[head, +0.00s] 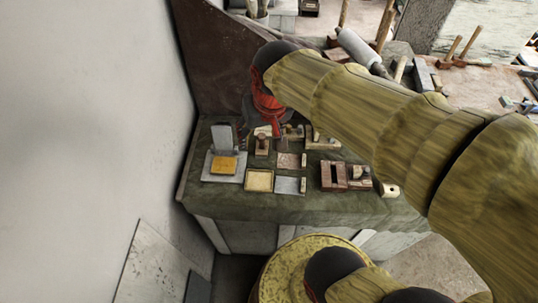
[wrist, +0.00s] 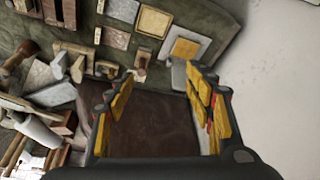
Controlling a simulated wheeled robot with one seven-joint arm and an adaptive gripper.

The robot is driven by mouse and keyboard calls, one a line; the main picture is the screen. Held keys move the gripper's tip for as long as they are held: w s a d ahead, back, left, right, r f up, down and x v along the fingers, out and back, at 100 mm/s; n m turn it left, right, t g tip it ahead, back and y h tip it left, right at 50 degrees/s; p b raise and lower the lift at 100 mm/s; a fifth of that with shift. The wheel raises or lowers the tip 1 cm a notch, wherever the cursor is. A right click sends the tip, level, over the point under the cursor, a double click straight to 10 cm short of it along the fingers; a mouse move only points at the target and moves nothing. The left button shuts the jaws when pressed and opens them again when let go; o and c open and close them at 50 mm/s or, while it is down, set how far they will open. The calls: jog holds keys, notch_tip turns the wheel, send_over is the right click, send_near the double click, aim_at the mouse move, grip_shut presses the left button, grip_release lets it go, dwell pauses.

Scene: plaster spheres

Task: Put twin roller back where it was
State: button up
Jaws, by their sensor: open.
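I cannot tell for sure which thing is the twin roller. A pale cylinder with a wooden handle (head: 358,46) lies among tools behind the green-topped bench (head: 230,202). A similar pale cylinder (wrist: 38,130) shows at the left of the wrist view. My gripper (head: 276,128) hangs over the back of the bench, and its fingers are partly hard to make out there. In the wrist view my gripper (wrist: 160,78) is open, its yellow-padded fingers wide apart with nothing held between them. Small wooden pieces, including one (wrist: 139,66), lie just beyond the fingertips.
A grey tray (head: 210,176) with a yellow pad (head: 223,165) stands at the bench's left. Several tiles and wooden blocks, including a brown slotted block (head: 333,176), fill the bench. A brown board (head: 215,60) leans behind it. A white wall (head: 90,120) closes the left side.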

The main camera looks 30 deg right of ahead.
jog(key=s+a+r+n+t, duration=0.1)
jog(key=s+a+r+n, duration=0.1)
jog(key=s, duration=0.6)
jog(key=shift+s+a+r+t, duration=0.15)
jog(key=shift+s+r+t, duration=0.05)
jog(key=shift+s+t, duration=0.2)
